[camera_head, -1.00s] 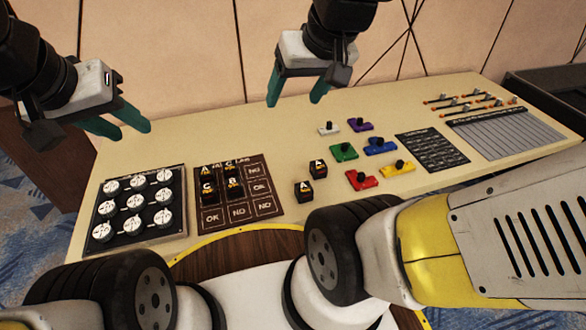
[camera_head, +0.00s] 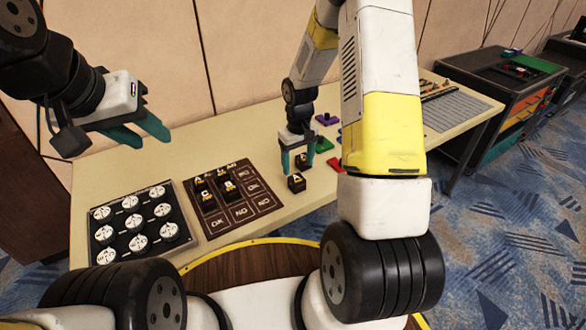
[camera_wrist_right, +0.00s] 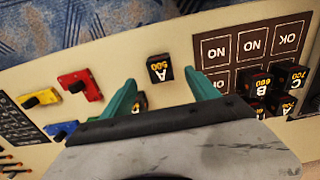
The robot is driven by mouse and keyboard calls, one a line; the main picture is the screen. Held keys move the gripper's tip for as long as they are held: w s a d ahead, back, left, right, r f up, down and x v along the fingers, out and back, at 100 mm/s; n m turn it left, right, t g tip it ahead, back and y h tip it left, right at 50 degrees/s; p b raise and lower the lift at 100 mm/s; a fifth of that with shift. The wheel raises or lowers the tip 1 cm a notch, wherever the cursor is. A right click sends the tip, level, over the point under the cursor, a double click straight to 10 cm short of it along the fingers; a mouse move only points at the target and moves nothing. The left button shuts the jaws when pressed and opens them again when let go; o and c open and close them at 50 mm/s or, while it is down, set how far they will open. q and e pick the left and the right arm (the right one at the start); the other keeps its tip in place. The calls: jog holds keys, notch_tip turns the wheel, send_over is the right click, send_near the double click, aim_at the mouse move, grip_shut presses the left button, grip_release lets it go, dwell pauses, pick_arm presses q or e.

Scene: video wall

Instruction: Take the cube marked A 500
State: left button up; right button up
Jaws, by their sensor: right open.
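The black cube marked A 500 (camera_wrist_right: 160,68) stands on the beige table, with yellow digits, in the right wrist view. In the head view it is the nearer of two loose cubes (camera_head: 296,183). My right gripper (camera_head: 298,166) is open above these cubes. In the wrist view its teal fingers lie to either side of the A 500 cube, with no contact visible. The second loose cube (camera_head: 302,161) is partly hidden by the right fingers. My left gripper (camera_head: 149,138) is open and empty above the table's left part.
A brown board (camera_head: 238,217) with OK and NO squares holds several black cubes, including B 600 (camera_wrist_right: 252,82) and C 700 (camera_wrist_right: 290,77). A dial panel (camera_head: 160,250) is to its left. Red (camera_wrist_right: 82,84) and yellow (camera_wrist_right: 40,98) pieces lie to the other side.

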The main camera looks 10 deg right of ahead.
aim_at(297, 178)
notch_tip(297, 178, down, 2)
jog(key=shift+s+d, duration=0.1)
jog(key=f, duration=0.4)
jog(key=w+f, duration=0.1)
jog(key=f, duration=0.2)
jog(key=shift+a, duration=0.2)
jog(key=shift+c, duration=0.4)
jog(key=c, duration=1.4)
